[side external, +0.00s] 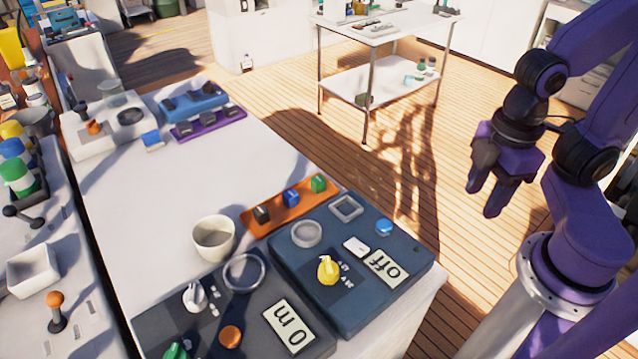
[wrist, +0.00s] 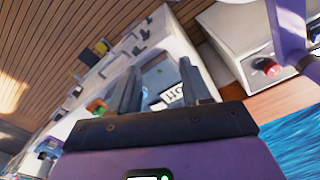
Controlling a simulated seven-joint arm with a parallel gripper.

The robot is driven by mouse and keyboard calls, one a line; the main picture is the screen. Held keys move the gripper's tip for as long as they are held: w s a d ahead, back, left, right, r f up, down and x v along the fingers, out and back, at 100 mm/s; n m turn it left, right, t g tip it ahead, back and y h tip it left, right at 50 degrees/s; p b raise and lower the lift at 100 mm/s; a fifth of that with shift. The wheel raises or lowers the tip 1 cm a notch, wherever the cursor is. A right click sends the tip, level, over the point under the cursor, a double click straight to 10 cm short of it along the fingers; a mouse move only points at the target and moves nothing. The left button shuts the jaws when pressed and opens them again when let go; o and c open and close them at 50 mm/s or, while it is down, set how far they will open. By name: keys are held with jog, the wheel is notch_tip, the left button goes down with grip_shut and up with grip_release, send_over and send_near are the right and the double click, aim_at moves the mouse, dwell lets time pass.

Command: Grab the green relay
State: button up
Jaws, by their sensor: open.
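The green relay (side external: 318,183) is a small green block at the right end of an orange tray (side external: 277,219) on the white counter in the side view. A blue block (side external: 291,197) and a black block (side external: 262,214) sit beside it in the same tray. My gripper (side external: 483,200) hangs over the wooden floor, to the right of the counter and well apart from the relay. It is open and empty. In the wrist view my gripper's fingers (wrist: 160,68) are spread. A small green and orange patch (wrist: 97,106) left of them may be the relay and tray, but it is unclear.
A dark panel with a yellow knob (side external: 328,270) and an "off" display (side external: 386,267) lies right beside the orange tray. A white cup (side external: 214,239) stands left of the tray. A purple tray (side external: 208,123) is at the back. The counter's middle is clear.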

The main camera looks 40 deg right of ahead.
jog(key=shift+o, duration=0.3)
jog(key=w+a+f+m+g+y, duration=0.1)
jog(key=w+a+f+m+g, duration=0.1)
jog(key=w+m+g, duration=0.5)
jog(key=m+t+y, duration=0.8)
jog(key=m+y, duration=0.4)
jog(key=m, duration=1.2)
send_near(320, 178)
jog(key=shift+x, duration=4.1)
grip_shut()
